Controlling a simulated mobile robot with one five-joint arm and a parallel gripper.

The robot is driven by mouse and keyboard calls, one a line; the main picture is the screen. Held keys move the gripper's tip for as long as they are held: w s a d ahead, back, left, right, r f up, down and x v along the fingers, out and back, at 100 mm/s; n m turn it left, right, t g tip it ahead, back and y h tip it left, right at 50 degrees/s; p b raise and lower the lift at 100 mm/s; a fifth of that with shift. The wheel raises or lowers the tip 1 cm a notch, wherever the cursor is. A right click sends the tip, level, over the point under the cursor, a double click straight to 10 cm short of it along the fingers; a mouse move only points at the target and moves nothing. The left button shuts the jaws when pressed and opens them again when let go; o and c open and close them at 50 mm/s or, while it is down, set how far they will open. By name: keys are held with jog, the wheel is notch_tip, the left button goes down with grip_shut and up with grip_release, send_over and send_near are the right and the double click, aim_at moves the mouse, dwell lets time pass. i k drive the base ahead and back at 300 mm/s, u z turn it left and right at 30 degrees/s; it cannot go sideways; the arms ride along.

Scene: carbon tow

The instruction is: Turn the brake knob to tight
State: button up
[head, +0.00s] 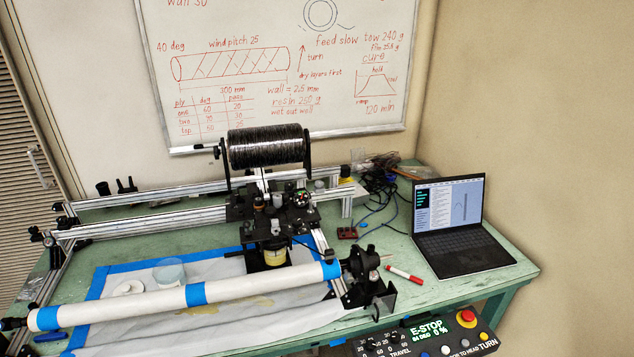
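A spool of dark carbon tow (266,149) sits on a black stand above the winding machine's carriage (262,215). A small dark round part with red, green and white marks (301,198) is on the carriage's right side. It may be the brake knob, but it is too small to read its setting. Another small dark part (217,152) sticks out at the spool's left end; I cannot tell if it is a knob. My gripper is not in view.
The white mandrel tube (150,300) with blue tape spans the front of the green table (480,275). A laptop (458,225) and red marker (404,274) are at right. A control panel (425,338) reading E-STOP, with a red button (466,317), stands at front right.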

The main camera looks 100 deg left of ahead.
aim_at(235, 197)
jog(key=u, duration=1.45)
jog(key=k, duration=0.15)
jog(key=u, duration=3.35)
jog(key=i, duration=0.95)
jog(key=u, duration=0.2)
jog(key=k, duration=0.6)
jog(key=z, duration=0.25)
jog(key=i, duration=0.65)
jog(key=u, duration=0.15)
